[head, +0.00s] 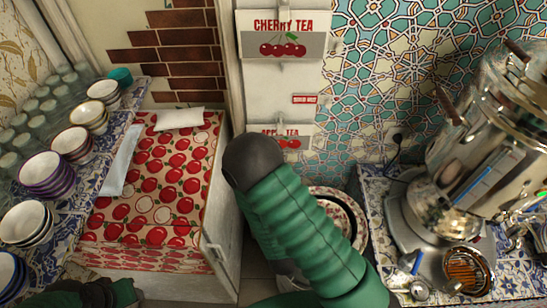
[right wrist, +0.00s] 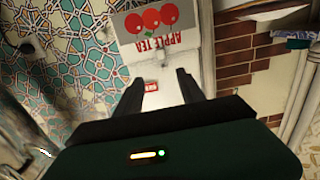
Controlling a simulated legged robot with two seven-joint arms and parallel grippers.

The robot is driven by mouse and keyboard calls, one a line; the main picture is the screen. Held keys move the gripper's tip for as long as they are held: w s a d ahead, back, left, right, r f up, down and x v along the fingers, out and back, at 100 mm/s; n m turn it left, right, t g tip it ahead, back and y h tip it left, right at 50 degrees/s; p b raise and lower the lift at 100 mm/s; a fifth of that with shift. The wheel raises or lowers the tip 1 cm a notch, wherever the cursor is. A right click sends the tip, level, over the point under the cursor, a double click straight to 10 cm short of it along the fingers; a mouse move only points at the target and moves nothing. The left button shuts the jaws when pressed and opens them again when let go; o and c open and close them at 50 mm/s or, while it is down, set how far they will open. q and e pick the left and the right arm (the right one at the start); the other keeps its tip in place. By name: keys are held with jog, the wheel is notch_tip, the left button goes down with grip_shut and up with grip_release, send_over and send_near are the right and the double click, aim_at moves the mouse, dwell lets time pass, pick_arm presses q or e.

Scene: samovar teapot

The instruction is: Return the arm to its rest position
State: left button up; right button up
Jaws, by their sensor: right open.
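My right arm (head: 300,225), in a ribbed green sleeve, rises from the bottom of the head view. Its dark rounded end (head: 254,160) is in front of the apple tea box (head: 290,131). The jaws are not distinguishable there. In the right wrist view my right gripper (right wrist: 160,92) shows two dark fingers spread apart with nothing between them. The apple tea box (right wrist: 150,32) is beyond the fingers, upside down in that view. Part of my left arm (head: 118,292) shows at the lower left of the head view; no left fingers can be made out.
A large metal samovar (head: 490,130) stands on the tiled counter at right, with a glass of tea (head: 465,272) below. Bowls (head: 48,172) and glasses crowd the left shelf. A plate (head: 345,212) is partly hidden behind my arm.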

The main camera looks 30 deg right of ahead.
jog(key=a+f+n+g+y+b, duration=0.2)
jog(key=a+f+g+y, duration=0.4)
jog(key=a+g+y, duration=0.15)
jog(key=s+a+r+n+g+y, duration=0.1)
jog(key=s+n+g, duration=0.3)
jog(key=s, duration=0.7)
jog(key=shift+a+r+g+b, duration=0.15)
jog(key=shift+r+g+b, duration=0.3)
jog(key=shift+r, duration=0.25)
jog(key=shift+w+y, duration=0.1)
jog(key=shift+y, duration=0.15)
